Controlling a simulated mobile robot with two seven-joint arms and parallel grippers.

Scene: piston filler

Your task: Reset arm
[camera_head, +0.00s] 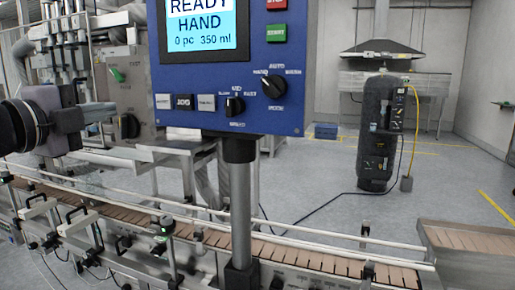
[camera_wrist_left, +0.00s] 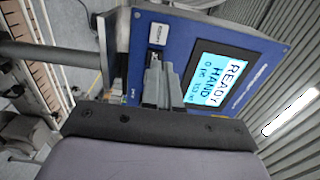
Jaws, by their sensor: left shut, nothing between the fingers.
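My left gripper (camera_head: 98,112) comes in from the left edge in the head view, left of the blue control panel (camera_head: 290,100). In the left wrist view its fingers (camera_wrist_left: 160,78) are together and empty, overlapping the panel face (camera_wrist_left: 188,32). I cannot tell whether the fingertips touch the panel. The panel screen (camera_head: 204,28) reads READY, HAND, 0 pc, 350 ml. Below it are a row of push buttons (camera_head: 184,102), a small knob (camera_head: 234,106) and a larger knob (camera_head: 274,86). A red button (camera_head: 276,3) and a green button (camera_head: 276,34) sit on the right. My right gripper is out of view.
A conveyor (camera_head: 290,254) runs along the front below the panel, with rails and clamps. The panel stands on a grey post (camera_head: 240,215). A grey machine housing (camera_head: 125,85) is behind my left gripper. A dark tank (camera_head: 376,150) stands at the back right, with open floor before it.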

